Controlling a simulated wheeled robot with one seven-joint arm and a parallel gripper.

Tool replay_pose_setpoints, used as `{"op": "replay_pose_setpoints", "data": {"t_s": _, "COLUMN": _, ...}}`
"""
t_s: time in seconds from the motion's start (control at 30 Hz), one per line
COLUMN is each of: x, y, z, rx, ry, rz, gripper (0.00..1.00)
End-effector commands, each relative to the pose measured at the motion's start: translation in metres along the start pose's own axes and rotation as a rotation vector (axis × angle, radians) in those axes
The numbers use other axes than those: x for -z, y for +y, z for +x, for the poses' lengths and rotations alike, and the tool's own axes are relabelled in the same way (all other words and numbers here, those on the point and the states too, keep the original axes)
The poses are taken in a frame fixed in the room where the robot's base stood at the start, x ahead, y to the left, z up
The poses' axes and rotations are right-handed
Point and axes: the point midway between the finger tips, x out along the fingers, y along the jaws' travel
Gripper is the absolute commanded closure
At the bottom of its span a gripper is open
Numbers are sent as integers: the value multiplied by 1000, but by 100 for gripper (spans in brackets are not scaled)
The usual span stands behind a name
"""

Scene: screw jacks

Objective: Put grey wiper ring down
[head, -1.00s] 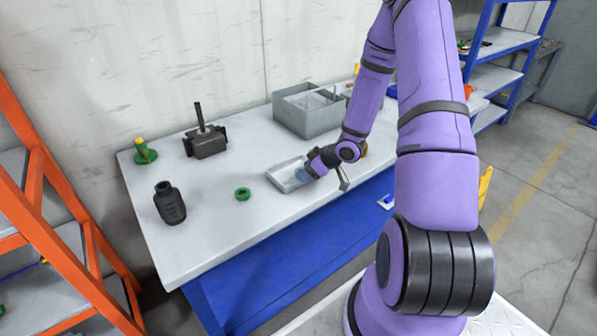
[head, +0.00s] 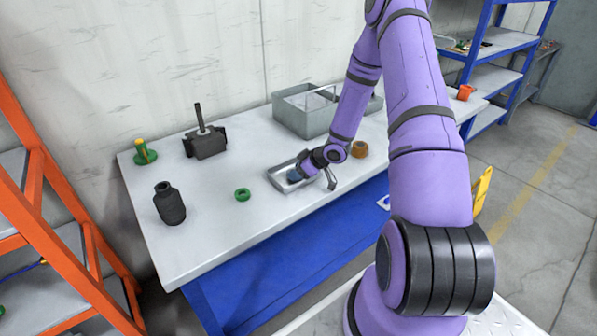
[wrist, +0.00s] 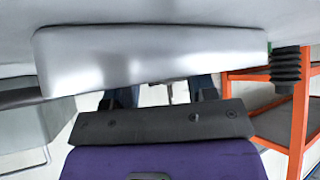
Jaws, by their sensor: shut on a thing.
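My gripper (head: 293,177) is low over a shallow grey metal tray (head: 274,178) near the front middle of the white table. In the wrist view my gripper (wrist: 168,93) has its fingers beside the tray's smooth metal side (wrist: 150,60). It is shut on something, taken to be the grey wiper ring. The ring itself cannot be made out, as the fingers and my wrist hide it. I cannot tell whether it touches the tray floor.
On the table (head: 215,235) are a green ring (head: 242,194), a black bellows (head: 169,204), a dark block with a rod (head: 206,142), a green-based yellow part (head: 144,152), a grey bin (head: 304,112) and a brown ring (head: 359,149). An orange rack (head: 60,190) stands left.

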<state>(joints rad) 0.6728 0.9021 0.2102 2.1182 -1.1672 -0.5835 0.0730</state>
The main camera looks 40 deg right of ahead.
Motion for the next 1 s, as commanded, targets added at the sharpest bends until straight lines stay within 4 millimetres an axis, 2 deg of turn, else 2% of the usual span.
{"op": "replay_pose_setpoints", "data": {"t_s": 0.57, "x": -16, "y": -1, "z": 9, "rx": 1, "ry": -14, "rz": 4, "gripper": 82}}
{"op": "replay_pose_setpoints", "data": {"t_s": 0.6, "x": -16, "y": -1, "z": 9, "rx": 1, "ry": -14, "rz": 4, "gripper": 46}}
{"op": "replay_pose_setpoints", "data": {"t_s": 0.7, "x": -16, "y": -2, "z": 9, "rx": 2, "ry": -16, "rz": 5, "gripper": 23}}
{"op": "replay_pose_setpoints", "data": {"t_s": 1.0, "x": -17, "y": -4, "z": 9, "rx": 7, "ry": -17, "rz": 4, "gripper": 23}}
